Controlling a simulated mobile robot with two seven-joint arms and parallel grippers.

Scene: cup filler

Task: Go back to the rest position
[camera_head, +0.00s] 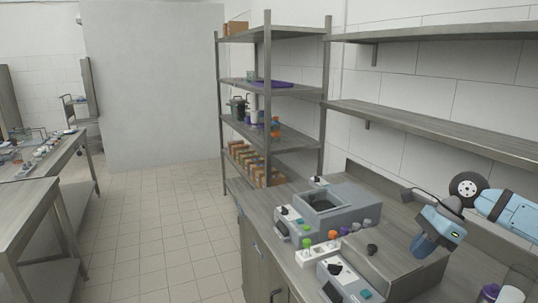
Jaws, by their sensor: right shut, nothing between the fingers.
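My right arm (510,212) comes in from the right edge, light blue with dark joints. Its gripper (427,249) points down over the steel worktop at the right, shut with nothing between its fingers. The fingertips are small and dark in this view. It is apart from the grey bath device and the small tubes to its left. My left gripper does not show.
A grey bath device (345,212) stands on the counter. Nearer are a white rack (320,254) with coloured caps and a grey instrument (345,284). Cups (510,295) stand at the bottom right. Wall shelves (430,130) hang above. The tiled floor (165,230) at left is clear.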

